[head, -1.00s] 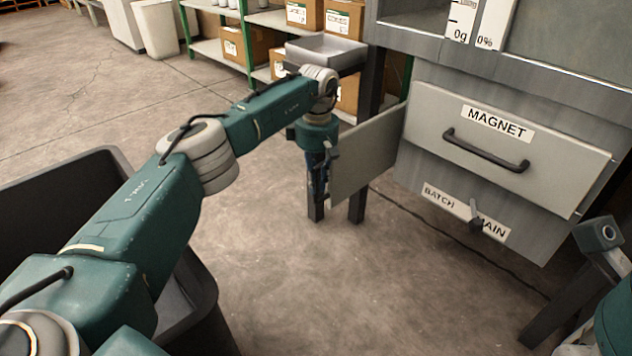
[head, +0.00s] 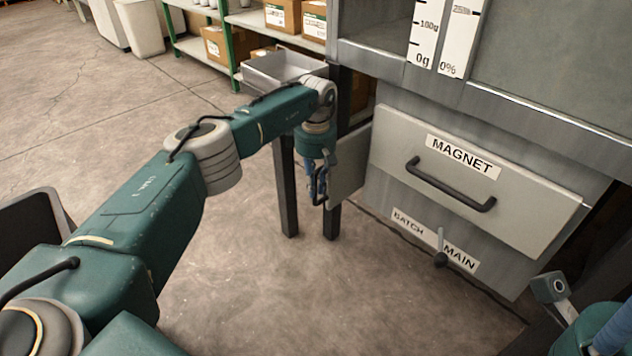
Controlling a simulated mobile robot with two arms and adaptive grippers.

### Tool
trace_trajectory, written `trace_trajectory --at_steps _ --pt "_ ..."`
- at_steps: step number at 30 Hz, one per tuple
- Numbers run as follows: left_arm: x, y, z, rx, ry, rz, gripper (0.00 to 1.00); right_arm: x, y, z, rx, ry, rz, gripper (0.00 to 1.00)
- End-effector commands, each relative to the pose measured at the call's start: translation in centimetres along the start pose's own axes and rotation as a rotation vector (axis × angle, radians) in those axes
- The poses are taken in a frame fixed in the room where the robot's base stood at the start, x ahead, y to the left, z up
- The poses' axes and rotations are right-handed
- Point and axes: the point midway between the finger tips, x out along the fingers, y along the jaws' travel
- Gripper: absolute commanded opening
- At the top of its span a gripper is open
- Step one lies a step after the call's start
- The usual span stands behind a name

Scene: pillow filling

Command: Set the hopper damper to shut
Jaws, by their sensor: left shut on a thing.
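A grey flat panel (head: 350,165) stands at the left side of the grey machine, with a dark handle (head: 322,197) on its outer edge. My left gripper (head: 318,185) points down and is shut on this handle; its fingers are partly hidden by its own wrist. No label marks this panel, so I cannot tell whether it is the hopper damper. A small lever (head: 440,258) sits between the BATCH and MAIN labels.
A MAGNET drawer (head: 470,185) with a dark bar handle looks shut. White scale strips (head: 460,40) with 0g and 0% marks are above it. A grey tray (head: 283,68) stands behind my left arm. Shelves with boxes are behind. The floor (head: 270,290) ahead is clear.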

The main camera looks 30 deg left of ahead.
Motion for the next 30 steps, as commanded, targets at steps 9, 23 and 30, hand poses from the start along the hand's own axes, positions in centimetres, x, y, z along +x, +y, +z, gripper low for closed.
trace_trajectory --at_steps 9,23,30 --pt "0.0 -0.1 -0.4 -0.008 0.003 -0.001 0.19 -0.1 0.0 0.0 0.001 0.0 0.0 0.4" --pt "-0.8 0.0 -0.2 -0.002 0.002 0.0 0.31 0.0 0.0 0.0 0.0 0.0 -0.001 0.4" --pt "-4.8 0.0 -0.3 -0.004 0.002 0.001 0.31 0.0 0.0 0.0 0.0 0.0 0.0 0.4"
